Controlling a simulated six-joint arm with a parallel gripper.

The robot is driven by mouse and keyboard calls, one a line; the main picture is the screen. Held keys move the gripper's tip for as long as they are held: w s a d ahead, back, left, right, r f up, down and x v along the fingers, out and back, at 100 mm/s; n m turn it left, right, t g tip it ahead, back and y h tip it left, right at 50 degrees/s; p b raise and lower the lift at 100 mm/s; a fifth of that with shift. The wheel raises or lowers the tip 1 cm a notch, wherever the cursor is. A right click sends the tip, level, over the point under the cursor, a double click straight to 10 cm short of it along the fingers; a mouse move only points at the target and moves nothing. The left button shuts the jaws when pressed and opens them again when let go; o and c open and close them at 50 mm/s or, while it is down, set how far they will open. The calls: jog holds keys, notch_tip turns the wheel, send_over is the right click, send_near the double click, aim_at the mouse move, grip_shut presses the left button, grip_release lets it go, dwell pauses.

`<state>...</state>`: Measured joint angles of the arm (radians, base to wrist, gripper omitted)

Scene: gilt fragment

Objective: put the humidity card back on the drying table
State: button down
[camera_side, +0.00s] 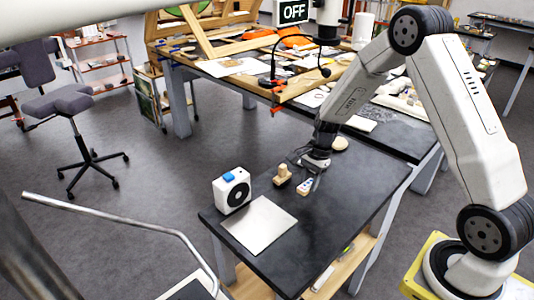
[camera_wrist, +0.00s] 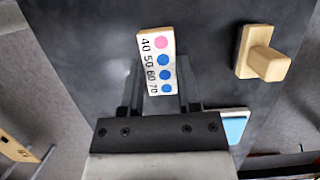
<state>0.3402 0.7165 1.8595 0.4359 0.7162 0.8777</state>
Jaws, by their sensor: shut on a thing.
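The humidity card (camera_side: 304,188) is a small white strip with pink and blue dots. In the wrist view the card (camera_wrist: 157,62) shows a pink dot, several blue dots and the numbers 40 to 70. My gripper (camera_side: 311,178) is shut on it; in the wrist view the gripper's dark fingers (camera_wrist: 160,88) stand on both sides of its near end. The card is low over the black-topped table (camera_side: 345,200); I cannot tell whether it touches. Which surface is the drying table is not marked.
A wooden block with a knob (camera_side: 282,175) stands just left of the card and shows in the wrist view (camera_wrist: 260,55). A white box with a blue top (camera_side: 232,190) and a pale flat sheet (camera_side: 258,225) lie farther left. A cluttered workbench (camera_side: 245,70) stands behind.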

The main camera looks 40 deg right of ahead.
aim_at(305, 190)
jog(key=shift+w+f, duration=0.35)
jog(key=shift+f, duration=0.05)
jog(key=shift+w+d+f, duration=0.1)
jog(key=shift+w+f, duration=0.15)
jog(key=shift+f, duration=1.6)
jog(key=shift+f, duration=0.15)
jog(key=shift+c, duration=1.6)
grip_release()
jog(key=shift+r, duration=0.2)
jog(key=v, duration=1.2)
